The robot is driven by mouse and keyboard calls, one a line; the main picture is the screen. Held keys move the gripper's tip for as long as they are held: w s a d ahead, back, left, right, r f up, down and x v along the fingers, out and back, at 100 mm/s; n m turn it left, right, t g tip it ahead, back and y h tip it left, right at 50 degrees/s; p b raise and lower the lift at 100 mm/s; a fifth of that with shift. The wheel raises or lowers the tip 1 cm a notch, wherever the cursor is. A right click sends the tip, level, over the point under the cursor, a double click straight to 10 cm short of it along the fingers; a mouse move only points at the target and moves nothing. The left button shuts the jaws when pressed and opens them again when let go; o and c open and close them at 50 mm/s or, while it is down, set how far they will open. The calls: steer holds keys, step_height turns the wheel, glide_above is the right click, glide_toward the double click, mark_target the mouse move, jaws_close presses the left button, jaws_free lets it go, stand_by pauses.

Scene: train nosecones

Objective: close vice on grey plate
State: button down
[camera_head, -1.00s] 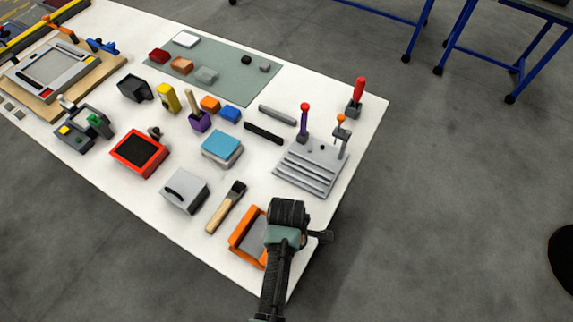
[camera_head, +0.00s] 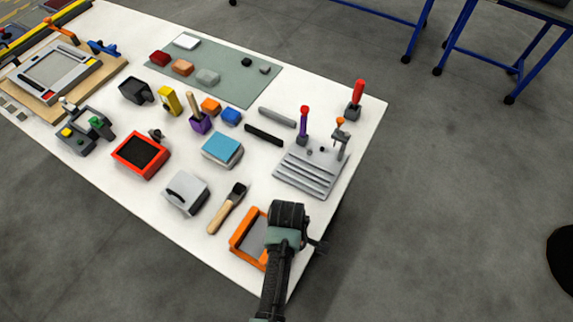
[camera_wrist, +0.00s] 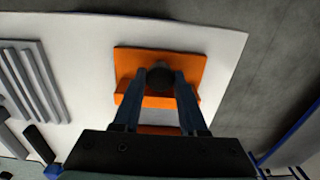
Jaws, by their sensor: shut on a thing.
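The orange vice (camera_head: 241,247) stands at the near corner of the white table. A grey plate (camera_head: 257,243) shows inside its orange frame, partly hidden by my arm. In the wrist view the orange vice (camera_wrist: 190,67) is directly ahead of my fingers, with a pale grey strip of the plate (camera_wrist: 158,117) between its orange parts. My gripper (camera_wrist: 160,80) is shut on a dark round knob (camera_wrist: 160,73) at the vice. Whether the vice jaws touch the plate cannot be told.
A wooden-handled brush (camera_head: 227,208) and a grey box (camera_head: 184,193) lie left of the vice. A grey stepped block (camera_head: 306,172) stands behind it. The table edge is close on the right, with open floor beyond.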

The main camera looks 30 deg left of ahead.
steer(key=shift+m+p, duration=0.3)
steer(key=shift+m, duration=0.9)
steer(key=shift+c, duration=2.2)
jaws_free()
step_height(320, 180, up, 13)
steer(key=b, duration=0.1)
